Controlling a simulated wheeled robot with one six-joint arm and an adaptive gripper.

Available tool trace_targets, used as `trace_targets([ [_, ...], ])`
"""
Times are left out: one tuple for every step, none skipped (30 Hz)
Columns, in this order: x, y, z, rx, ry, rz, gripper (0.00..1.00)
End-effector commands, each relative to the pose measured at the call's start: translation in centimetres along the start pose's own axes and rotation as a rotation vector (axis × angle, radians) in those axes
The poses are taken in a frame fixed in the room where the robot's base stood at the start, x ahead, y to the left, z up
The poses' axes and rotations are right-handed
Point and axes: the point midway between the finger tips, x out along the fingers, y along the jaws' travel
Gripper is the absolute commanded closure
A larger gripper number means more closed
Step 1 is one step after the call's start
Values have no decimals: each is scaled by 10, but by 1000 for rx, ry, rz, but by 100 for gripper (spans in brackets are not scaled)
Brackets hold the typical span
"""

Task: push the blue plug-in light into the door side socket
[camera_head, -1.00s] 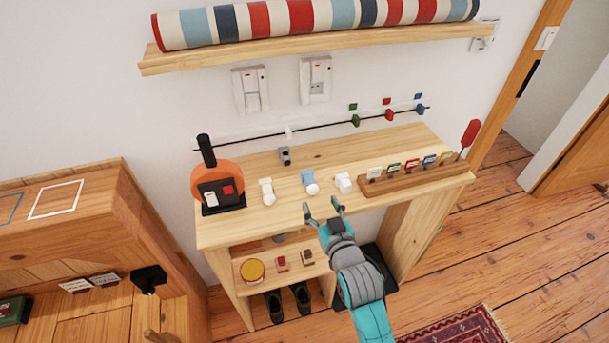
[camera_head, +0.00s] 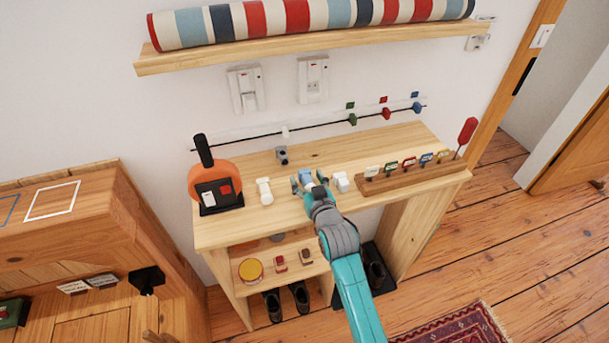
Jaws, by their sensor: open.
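The blue plug-in light (camera_head: 306,176) lies on the wooden bench top between two white plug-in lights. My gripper (camera_head: 309,182) is open, with its fingers on either side of the blue light and partly hiding it. I cannot tell whether they touch it. Two white wall sockets are under the shelf: a left one (camera_head: 246,90) and a right one (camera_head: 313,80), which is nearer the door side. Another small wall plate (camera_head: 478,42) is by the shelf's right end, closest to the doorway.
White lights stand at left (camera_head: 265,191) and right (camera_head: 341,182) of the blue one. An orange and black device (camera_head: 215,188) is at the bench's left. A wooden rack (camera_head: 408,175) with coloured tags is at right. A black cable with coloured clips runs along the wall. The shelf (camera_head: 310,41) overhangs the sockets.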

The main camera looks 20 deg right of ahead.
Motion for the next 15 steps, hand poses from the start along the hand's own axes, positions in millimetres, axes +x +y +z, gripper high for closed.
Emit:
trace_targets([
  [1,0,0,0,0,0,33],
  [0,0,0,0,0,0,33],
  [0,0,0,0,0,0,33],
  [0,0,0,0,0,0,33],
  [0,0,0,0,0,0,33],
  [0,0,0,0,0,0,36],
  [0,0,0,0,0,0,43],
  [0,0,0,0,0,0,51],
  [0,0,0,0,0,0,61],
  [0,0,0,0,0,0,68],
  [0,0,0,0,0,0,76],
  [0,0,0,0,0,0,86],
  [0,0,0,0,0,0,93],
  [0,0,0,0,0,0,99],
  [0,0,0,0,-1,0,99],
])
